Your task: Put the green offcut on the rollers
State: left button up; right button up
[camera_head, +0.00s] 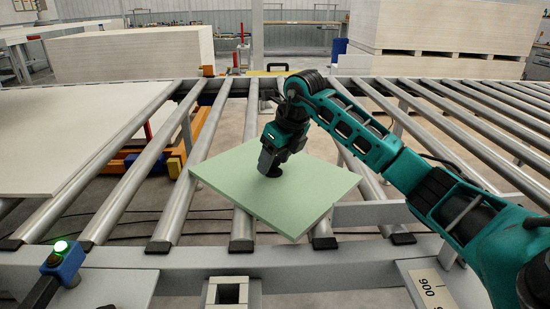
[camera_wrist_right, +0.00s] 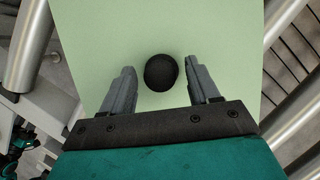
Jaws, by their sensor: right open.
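The green offcut (camera_head: 300,192) is a flat pale green board. In the head view it lies over the metal rollers (camera_head: 208,135), turned at an angle, with a corner toward the front rail. I cannot tell whether it touches the rollers. A black round knob or cup (camera_head: 275,171) is on its top face. My right gripper (camera_head: 270,162) is above the offcut. In the right wrist view my open fingers (camera_wrist_right: 160,68) stand on either side of the black knob (camera_wrist_right: 161,73), apart from it, with the green board (camera_wrist_right: 100,30) below. My left gripper is out of view.
A large pale board (camera_head: 75,135) covers the rollers at left. Bare rollers (camera_head: 480,105) run at right. A blue fitting with a lit green lamp (camera_head: 64,262) stands at front left. Board stacks (camera_head: 435,30) stand behind. The front rail (camera_head: 190,265) edges the rollers.

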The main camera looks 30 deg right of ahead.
jog(key=shift+r, duration=0.1)
jog(key=p+v, duration=0.2)
jog(key=v, duration=1)
jog(key=shift+s, duration=0.1)
